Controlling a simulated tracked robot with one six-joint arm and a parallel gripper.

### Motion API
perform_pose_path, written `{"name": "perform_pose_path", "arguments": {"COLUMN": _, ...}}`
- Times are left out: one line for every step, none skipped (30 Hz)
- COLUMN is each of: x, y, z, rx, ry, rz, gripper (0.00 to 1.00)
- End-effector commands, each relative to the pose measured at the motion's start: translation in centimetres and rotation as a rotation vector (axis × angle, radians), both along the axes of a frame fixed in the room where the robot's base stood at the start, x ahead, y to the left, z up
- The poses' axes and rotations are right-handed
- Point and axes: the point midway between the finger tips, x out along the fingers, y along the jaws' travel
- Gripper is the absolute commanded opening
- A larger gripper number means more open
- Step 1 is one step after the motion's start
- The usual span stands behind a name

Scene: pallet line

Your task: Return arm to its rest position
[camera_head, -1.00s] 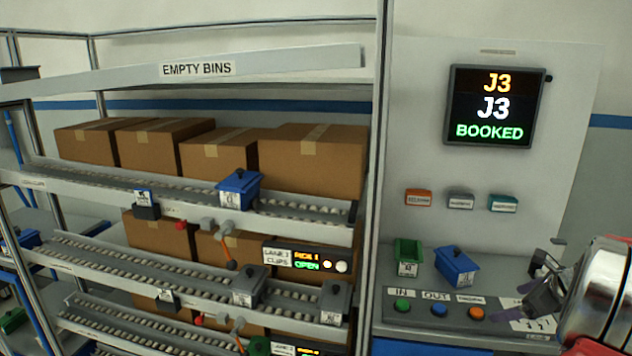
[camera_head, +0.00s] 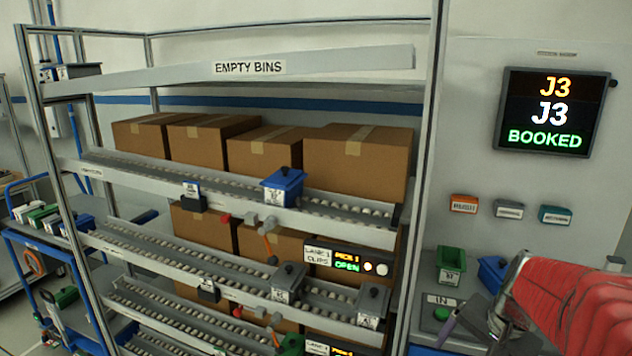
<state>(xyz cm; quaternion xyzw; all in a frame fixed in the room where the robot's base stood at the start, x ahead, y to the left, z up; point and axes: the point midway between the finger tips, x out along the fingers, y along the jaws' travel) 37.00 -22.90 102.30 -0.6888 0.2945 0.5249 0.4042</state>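My arm, in a red sleeve, reaches in from the right edge over the desk panel. My gripper (camera_head: 462,328) is low at the right, in front of the panel, and is partly cut off by the angle. One dark finger shows; whether it is open or shut is unclear, and I see nothing held in it. The wall display (camera_head: 553,111) reads J3, J3, BOOKED.
A flow rack with cardboard boxes (camera_head: 355,160) and a blue bin (camera_head: 283,186) fills the middle. A green bin (camera_head: 451,265) and a blue bin (camera_head: 494,272) stand on the desk beside my arm. A blue cart (camera_head: 35,235) stands at far left.

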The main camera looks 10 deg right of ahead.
Motion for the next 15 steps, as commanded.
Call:
{"name": "perform_pose_path", "arguments": {"x": -0.3, "y": 1.6, "z": 0.4, "rx": -0.027, "ry": 0.001, "rz": 0.067, "gripper": 0.90}}
{"name": "perform_pose_path", "arguments": {"x": -0.5, "y": 2.3, "z": 0.5, "rx": -0.044, "ry": 0.006, "rz": 0.108, "gripper": 0.90}}
{"name": "perform_pose_path", "arguments": {"x": -0.8, "y": 3.4, "z": 0.7, "rx": -0.064, "ry": 0.008, "rz": 0.159, "gripper": 0.90}}
{"name": "perform_pose_path", "arguments": {"x": -1.1, "y": 4.1, "z": 0.8, "rx": -0.082, "ry": 0.010, "rz": 0.197, "gripper": 0.90}}
{"name": "perform_pose_path", "arguments": {"x": -1.4, "y": 4.8, "z": 0.9, "rx": -0.096, "ry": 0.012, "rz": 0.234, "gripper": 0.90}}
{"name": "perform_pose_path", "arguments": {"x": -1.7, "y": 5.8, "z": 1.1, "rx": -0.117, "ry": 0.012, "rz": 0.283, "gripper": 0.90}}
{"name": "perform_pose_path", "arguments": {"x": -1.9, "y": 6.5, "z": 1.2, "rx": -0.133, "ry": 0.015, "rz": 0.319, "gripper": 0.90}}
{"name": "perform_pose_path", "arguments": {"x": -2.2, "y": 7.2, "z": 1.3, "rx": -0.147, "ry": 0.014, "rz": 0.353, "gripper": 0.90}}
{"name": "perform_pose_path", "arguments": {"x": -2.6, "y": 8.1, "z": 1.5, "rx": -0.167, "ry": 0.014, "rz": 0.399, "gripper": 0.90}}
{"name": "perform_pose_path", "arguments": {"x": -2.8, "y": 8.7, "z": 1.6, "rx": -0.182, "ry": 0.013, "rz": 0.432, "gripper": 0.90}}
{"name": "perform_pose_path", "arguments": {"x": -3.1, "y": 9.4, "z": 1.7, "rx": -0.196, "ry": 0.012, "rz": 0.462, "gripper": 0.90}}
{"name": "perform_pose_path", "arguments": {"x": -3.5, "y": 10.2, "z": 1.8, "rx": -0.216, "ry": 0.010, "rz": 0.503, "gripper": 0.90}}
{"name": "perform_pose_path", "arguments": {"x": -3.7, "y": 10.9, "z": 2.0, "rx": -0.229, "ry": 0.007, "rz": 0.534, "gripper": 0.90}}
{"name": "perform_pose_path", "arguments": {"x": -4.0, "y": 11.5, "z": 2.0, "rx": -0.242, "ry": 0.005, "rz": 0.561, "gripper": 0.90}}
{"name": "perform_pose_path", "arguments": {"x": -4.3, "y": 12.3, "z": 2.2, "rx": -0.260, "ry": 0.001, "rz": 0.599, "gripper": 0.90}}
